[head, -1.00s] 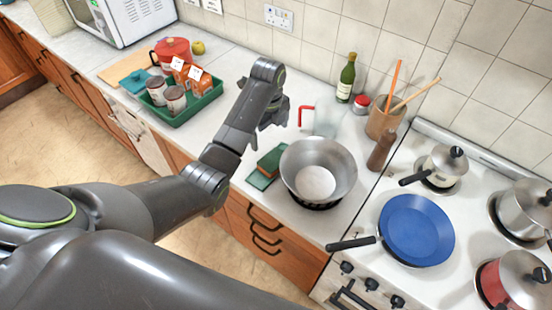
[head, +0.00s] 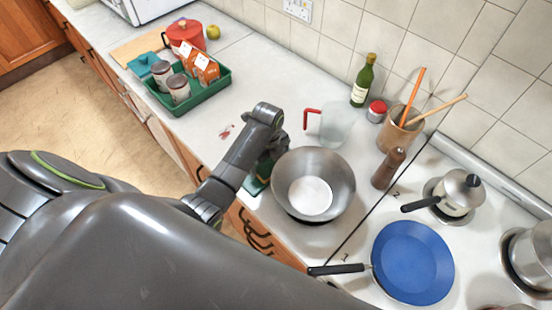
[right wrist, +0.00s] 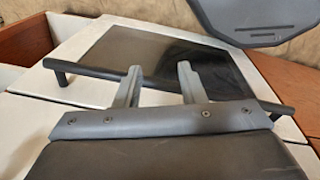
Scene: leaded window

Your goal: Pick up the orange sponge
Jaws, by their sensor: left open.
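The orange sponge is mostly hidden behind my left gripper in the head view. A second ago an orange top showed beside a green pad, just left of the metal bowl. Now only green edges (head: 254,187) show there, and I cannot tell which piece they belong to. My left gripper (head: 264,166) is open and points down over that spot, close to the bowl's left side. Whether its fingers touch the sponge is hidden. My right gripper (right wrist: 160,84) is open and empty in the right wrist view, in front of an oven door.
A metal bowl (head: 336,180) stands close on the right. A glass jug (head: 334,125) with a red handle is behind it. A green tray (head: 206,101) holds jars and boxes at left. A blue pan (head: 412,262) sits on the stove.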

